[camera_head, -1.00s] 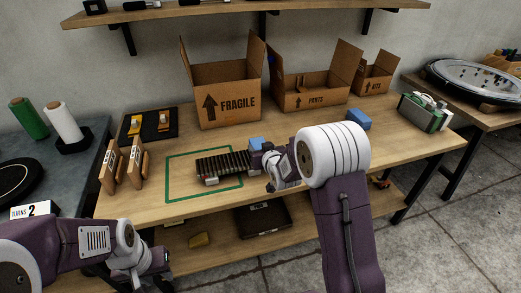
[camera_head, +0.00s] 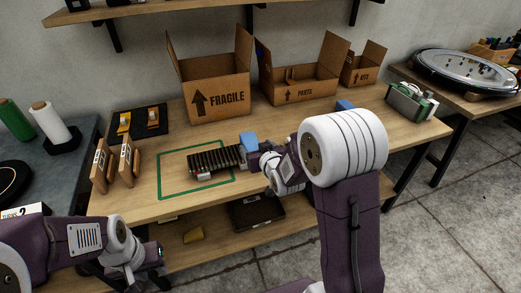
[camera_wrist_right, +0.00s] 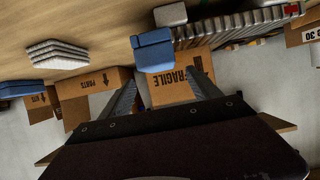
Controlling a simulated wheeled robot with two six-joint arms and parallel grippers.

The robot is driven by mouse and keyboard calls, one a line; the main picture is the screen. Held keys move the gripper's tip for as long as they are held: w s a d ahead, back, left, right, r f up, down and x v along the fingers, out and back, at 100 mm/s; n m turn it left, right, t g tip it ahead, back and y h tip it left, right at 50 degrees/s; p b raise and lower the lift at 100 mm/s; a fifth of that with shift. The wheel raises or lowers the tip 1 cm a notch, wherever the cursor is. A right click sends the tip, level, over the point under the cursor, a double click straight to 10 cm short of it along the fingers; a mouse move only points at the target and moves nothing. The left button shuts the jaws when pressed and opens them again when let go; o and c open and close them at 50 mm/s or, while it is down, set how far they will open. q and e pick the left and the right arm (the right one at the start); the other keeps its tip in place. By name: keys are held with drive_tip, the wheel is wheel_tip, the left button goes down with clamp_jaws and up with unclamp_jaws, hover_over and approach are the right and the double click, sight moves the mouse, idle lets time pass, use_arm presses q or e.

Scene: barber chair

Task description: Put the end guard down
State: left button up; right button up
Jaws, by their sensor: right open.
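A blue end guard (camera_head: 248,141) stands at the right end of a dark ribbed part (camera_head: 214,160) on the bench. In the right wrist view the blue guard (camera_wrist_right: 152,50) is beside the end of the ribbed part (camera_wrist_right: 238,24); whether it touches cannot be told. My right gripper (camera_head: 268,160) is close to the guard. In the wrist view its two fingers (camera_wrist_right: 164,84) are spread, with the guard just beyond the tips. A second blue guard (camera_head: 345,105) lies farther right. My left gripper (camera_head: 153,257) hangs low at the bench front, its jaws unclear.
A green outline (camera_head: 161,178) surrounds most of the ribbed part. Wooden stands (camera_head: 114,163) are left of it. Open cartons, FRAGILE (camera_head: 220,98), PARTS (camera_head: 300,92) and KITS (camera_head: 362,74), line the back. A white stack (camera_wrist_right: 55,52) shows in the wrist view.

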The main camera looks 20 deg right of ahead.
drive_tip(key=s+f+g, duration=0.4)
drive_tip(key=s+g, duration=0.2)
drive_tip(key=s, duration=0.7)
drive_tip(key=s+f+g, duration=0.4)
drive_tip(key=s+g, duration=0.2)
drive_tip(key=s, duration=0.7)
drive_tip(key=shift+s+f+m, duration=0.15)
drive_tip(key=shift+f+m, duration=0.15)
drive_tip(key=shift+f, duration=0.1)
